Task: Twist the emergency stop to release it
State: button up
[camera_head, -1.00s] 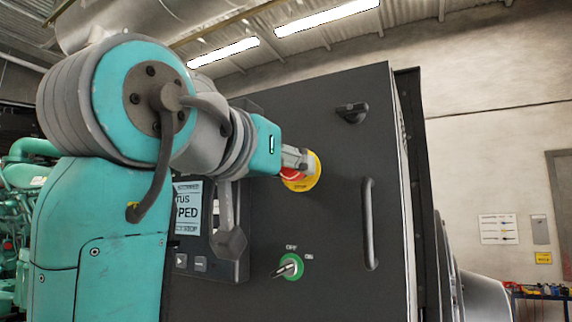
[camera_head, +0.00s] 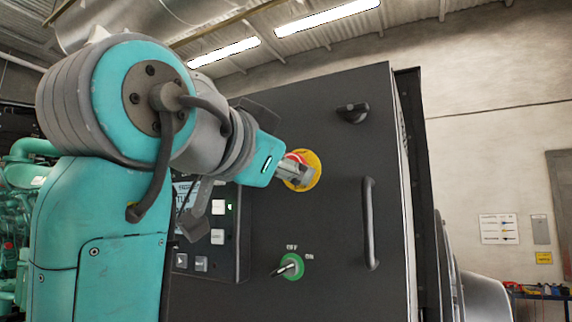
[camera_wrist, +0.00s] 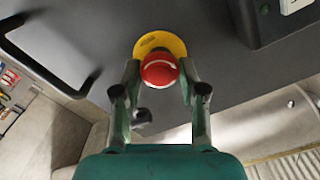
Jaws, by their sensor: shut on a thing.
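The emergency stop is a red mushroom button (camera_wrist: 159,71) with a white curved arrow mark, on a round yellow plate (camera_wrist: 160,44). In the head view the red button (camera_head: 296,157) is partly hidden by my gripper, and the yellow plate (camera_head: 313,168) shows around it on the dark cabinet door. My gripper (camera_head: 296,174) is at the button; in the wrist view my gripper (camera_wrist: 160,78) has one finger on each side of the red head, shut on it. The exact contact points are hard to see.
A green key switch (camera_head: 290,267) sits below the button. A vertical door handle (camera_head: 369,223) is to the right, and a black latch (camera_head: 352,113) is above. A control panel (camera_head: 218,230) with a small green light is partly hidden behind my arm.

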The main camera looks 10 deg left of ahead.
jog(key=shift+m, duration=0.7)
jog(key=o, duration=1.1)
jog(key=shift+w, duration=0.1)
jog(key=shift+o, duration=0.2)
jog(key=v, duration=1.2)
